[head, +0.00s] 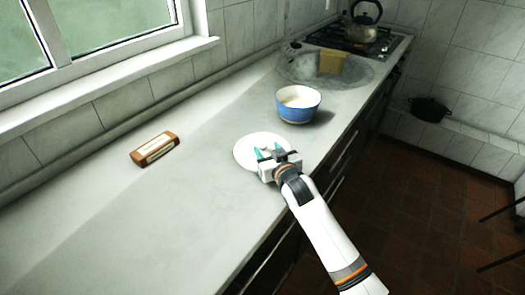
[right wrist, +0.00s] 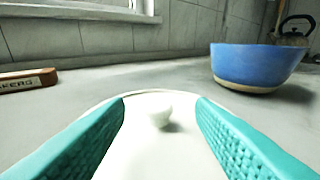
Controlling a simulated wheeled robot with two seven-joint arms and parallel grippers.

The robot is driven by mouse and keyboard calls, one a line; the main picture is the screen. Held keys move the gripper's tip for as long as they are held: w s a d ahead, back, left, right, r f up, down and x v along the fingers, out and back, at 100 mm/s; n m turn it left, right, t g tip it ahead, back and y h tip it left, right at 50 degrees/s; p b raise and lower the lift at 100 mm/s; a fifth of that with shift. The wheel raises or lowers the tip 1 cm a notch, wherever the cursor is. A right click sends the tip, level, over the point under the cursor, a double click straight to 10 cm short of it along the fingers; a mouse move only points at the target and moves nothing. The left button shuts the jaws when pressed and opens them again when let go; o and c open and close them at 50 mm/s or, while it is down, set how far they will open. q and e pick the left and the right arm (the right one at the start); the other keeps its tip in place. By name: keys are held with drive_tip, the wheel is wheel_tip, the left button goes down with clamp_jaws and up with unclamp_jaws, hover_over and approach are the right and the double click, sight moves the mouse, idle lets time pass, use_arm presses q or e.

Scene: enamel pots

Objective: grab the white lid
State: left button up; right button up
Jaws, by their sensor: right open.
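The white lid (head: 243,149) lies flat on the counter, a round disc with a small knob on top. In the right wrist view the lid (right wrist: 152,150) fills the lower middle, and its knob (right wrist: 157,113) shows between the two teal fingers. My right gripper (head: 268,154) is open, low over the lid; its fingers (right wrist: 160,120) stand on either side of the knob, apart from it. The gripper hides the lid's right part in the head view. My left gripper is not in view.
A blue bowl (head: 298,106) stands just beyond the lid, to the right. A brown box (head: 155,149) lies left on the counter (head: 120,220). A sink (head: 300,70) and a stove with a kettle (head: 362,20) are further back. A dark pot (head: 430,109) stands right.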

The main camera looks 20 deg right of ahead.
sight(264, 147)
drive_tip(key=w, duration=0.3)
drive_tip(key=w+f, duration=0.1)
drive_tip(key=shift+w+a+f, duration=0.1)
drive_tip(key=shift+w+a, duration=0.2)
drive_tip(key=shift+w, duration=0.05)
